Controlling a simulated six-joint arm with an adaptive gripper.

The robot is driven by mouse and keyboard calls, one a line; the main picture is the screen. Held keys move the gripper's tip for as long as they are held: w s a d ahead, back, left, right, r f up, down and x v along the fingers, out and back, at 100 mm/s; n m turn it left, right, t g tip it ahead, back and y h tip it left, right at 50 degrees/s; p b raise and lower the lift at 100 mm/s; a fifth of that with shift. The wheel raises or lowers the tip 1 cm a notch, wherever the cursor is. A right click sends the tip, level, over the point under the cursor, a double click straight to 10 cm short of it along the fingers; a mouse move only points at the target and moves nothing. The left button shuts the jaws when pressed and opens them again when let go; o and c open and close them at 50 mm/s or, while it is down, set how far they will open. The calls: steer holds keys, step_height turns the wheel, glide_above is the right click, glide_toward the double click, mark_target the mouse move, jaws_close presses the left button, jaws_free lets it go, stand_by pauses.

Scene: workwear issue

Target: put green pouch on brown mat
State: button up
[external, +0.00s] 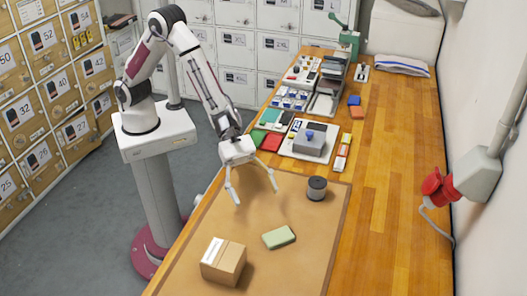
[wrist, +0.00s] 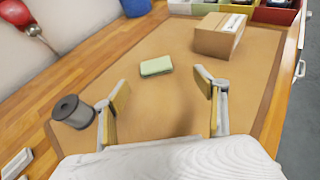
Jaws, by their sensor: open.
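The green pouch (external: 279,237) lies flat on the brown mat (external: 215,222), right of the cardboard box. In the wrist view the pouch (wrist: 156,66) lies on the mat (wrist: 160,105), beyond my fingertips and between their lines. My gripper (external: 255,194) is open and empty above the mat's far part, apart from the pouch. In the wrist view both fingers of my gripper (wrist: 162,90) are spread wide with nothing between them.
A cardboard box (external: 223,262) and a dark spool (external: 316,188) stand on the mat. Beyond the mat are a grey block on a white tray (external: 309,141), small coloured items and organisers. A red plug (external: 437,186) is on the right wall. Mat around the pouch is clear.

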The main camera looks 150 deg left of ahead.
steer(key=s+d+r+m+g+h, duration=0.1)
steer(key=s+d+r+m+h, duration=0.15)
steer(key=d+r+m, duration=0.35)
steer(key=s+d+r+m+g+h, duration=0.1)
steer(key=s+d+r+m+h, duration=0.2)
steer(key=d, duration=0.5)
steer(key=s+d+r+m+g+h, duration=0.1)
steer(key=s+d+r+m, duration=0.35)
steer(key=d, duration=0.35)
steer(key=s+d+r+m+g, duration=0.1)
steer(key=s+d+m+g, duration=0.1)
steer(key=s+d+m, duration=0.3)
steer(key=s+d+m+g, duration=0.2)
steer(key=s+d+m, duration=0.15)
steer(key=s, duration=0.35)
steer(key=s+a+m+y, duration=0.3)
steer(key=s+m, duration=0.3)
steer(key=s, duration=0.4)
steer(key=s+a+f+m+g+y, duration=0.1)
steer(key=s+a+m+y, duration=0.3)
steer(key=s, duration=0.6)
steer(key=a+m, duration=0.2)
steer(key=m, duration=0.1)
steer(key=shift+s+f, duration=0.15)
steer(key=shift+f, duration=0.15)
